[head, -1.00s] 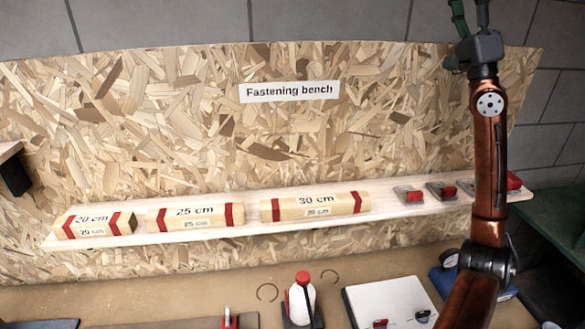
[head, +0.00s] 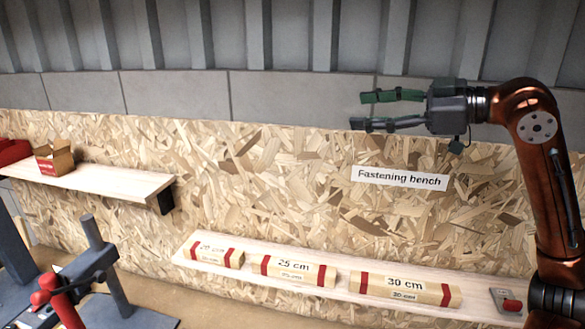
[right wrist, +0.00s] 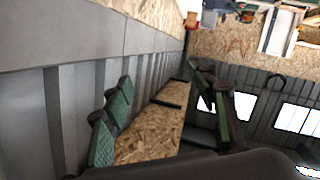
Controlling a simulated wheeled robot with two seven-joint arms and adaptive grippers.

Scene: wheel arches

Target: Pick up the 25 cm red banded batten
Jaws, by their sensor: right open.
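The 25 cm batten (head: 293,270) is a pale wooden block with red bands near its ends. It lies on a light wooden shelf (head: 232,272) in the head view, between the 20 cm batten (head: 217,252) and the 30 cm batten (head: 405,287). My right gripper (head: 366,111) is open and empty, above and to the right of the 25 cm batten, pointing left in front of the wall. Its green-padded fingers also show in the right wrist view (right wrist: 155,118), with nothing between them. My left gripper is not in view.
A "Fastening bench" sign (head: 399,179) is on the chipboard wall. Another shelf (head: 125,182) at the left holds an open cardboard box (head: 55,160). A dark clamp-like tool with red handles (head: 50,290) stands at the lower left. A red-topped fastener (head: 511,304) sits right of the battens.

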